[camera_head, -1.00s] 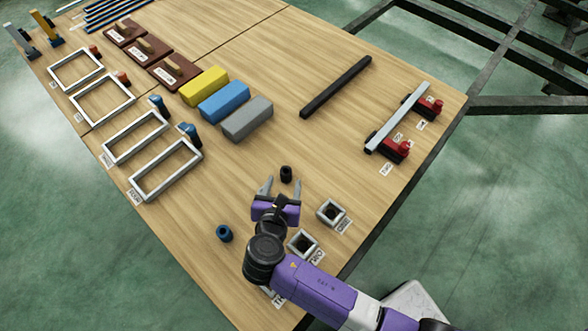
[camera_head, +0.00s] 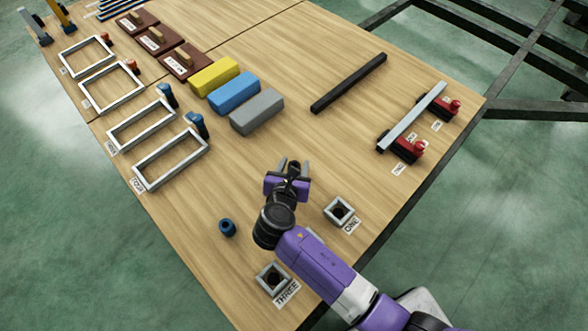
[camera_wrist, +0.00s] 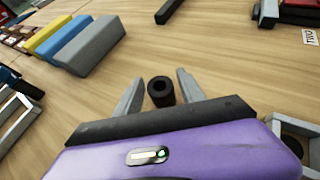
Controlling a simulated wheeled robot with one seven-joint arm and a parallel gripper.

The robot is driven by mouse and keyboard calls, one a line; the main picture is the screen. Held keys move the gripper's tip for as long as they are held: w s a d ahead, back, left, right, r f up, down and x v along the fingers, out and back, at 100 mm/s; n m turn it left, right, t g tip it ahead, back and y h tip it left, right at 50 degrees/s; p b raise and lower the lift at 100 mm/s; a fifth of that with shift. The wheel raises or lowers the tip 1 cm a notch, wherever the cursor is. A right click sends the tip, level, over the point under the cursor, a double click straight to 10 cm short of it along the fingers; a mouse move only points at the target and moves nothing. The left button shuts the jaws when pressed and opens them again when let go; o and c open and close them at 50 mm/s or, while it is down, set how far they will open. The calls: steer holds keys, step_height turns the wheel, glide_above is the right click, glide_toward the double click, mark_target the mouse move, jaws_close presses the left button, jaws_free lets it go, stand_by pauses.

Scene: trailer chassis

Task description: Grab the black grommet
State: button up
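The black grommet (camera_wrist: 161,91) stands on the wooden table between the two fingers of my gripper (camera_wrist: 160,92) in the wrist view. It is a short dark cylinder with a hole in its top. The fingers are open, with a gap on each side of the grommet. In the head view my gripper (camera_head: 294,166) is low over the table, and the black grommet (camera_head: 294,167) shows only partly between the fingers.
A blue grommet (camera_head: 227,227) stands left of my arm. Square holders labelled ONE (camera_head: 340,210) and THREE (camera_head: 272,278) sit right of and below my gripper. A grey block (camera_head: 257,112), a black bar (camera_head: 349,83) and red clamps (camera_head: 408,149) lie farther off. The table around the grommet is clear.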

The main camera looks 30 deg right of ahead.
jaws_close()
